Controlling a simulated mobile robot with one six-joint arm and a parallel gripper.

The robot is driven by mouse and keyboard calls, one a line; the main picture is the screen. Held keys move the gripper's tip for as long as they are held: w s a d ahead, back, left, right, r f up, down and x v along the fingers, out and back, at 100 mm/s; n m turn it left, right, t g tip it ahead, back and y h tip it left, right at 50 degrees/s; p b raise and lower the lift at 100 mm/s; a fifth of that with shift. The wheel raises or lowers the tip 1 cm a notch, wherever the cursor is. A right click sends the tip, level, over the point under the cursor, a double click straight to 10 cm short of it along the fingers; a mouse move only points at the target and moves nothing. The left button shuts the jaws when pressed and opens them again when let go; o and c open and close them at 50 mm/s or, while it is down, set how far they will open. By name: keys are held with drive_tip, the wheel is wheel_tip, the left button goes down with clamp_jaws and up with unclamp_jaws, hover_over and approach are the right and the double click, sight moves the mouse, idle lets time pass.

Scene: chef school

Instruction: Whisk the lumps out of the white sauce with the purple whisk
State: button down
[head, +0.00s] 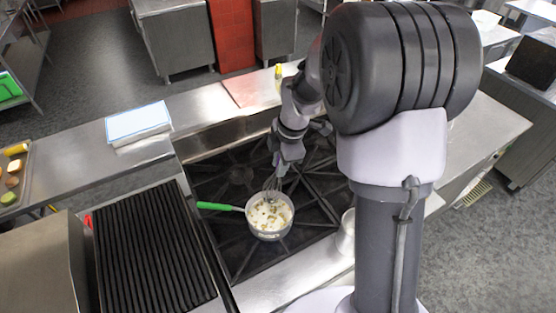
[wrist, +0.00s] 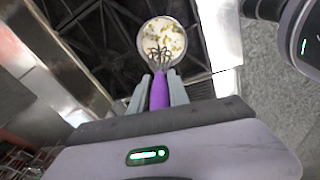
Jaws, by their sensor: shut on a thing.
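A saucepan (head: 251,226) with a green handle (head: 220,207) stands on the black stove grate. White sauce (head: 268,214) with yellowish and brown lumps fills it; the sauce also shows in the wrist view (wrist: 172,34). My gripper (head: 287,160) is above the pan's far side, pointing down. In the wrist view my gripper (wrist: 160,92) is shut on the purple handle of the whisk (wrist: 159,90). The whisk's wire loops (head: 272,186) reach down to the pan. They overlap the sauce in both views, but how deep they sit I cannot tell.
A ridged black grill (head: 152,250) lies left of the stove. A pale board or box (head: 138,122) sits on the steel counter (head: 195,118) behind. A white container (head: 346,232) stands right of the pan by my column. The grates around the pan are mostly clear.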

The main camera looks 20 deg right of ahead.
sight(278, 185)
drive_tip(key=b+x, duration=0.3)
drive_tip(key=d+b+x, duration=0.1)
drive_tip(key=b+x, duration=0.1)
drive_tip(key=x, duration=0.2)
drive_tip(key=b+x, duration=0.3)
drive_tip(key=x, duration=0.1)
drive_tip(key=shift+s+d+f+b, duration=0.1)
drive_tip(key=shift+s+d+b, duration=0.05)
drive_tip(key=shift+s+b, duration=0.25)
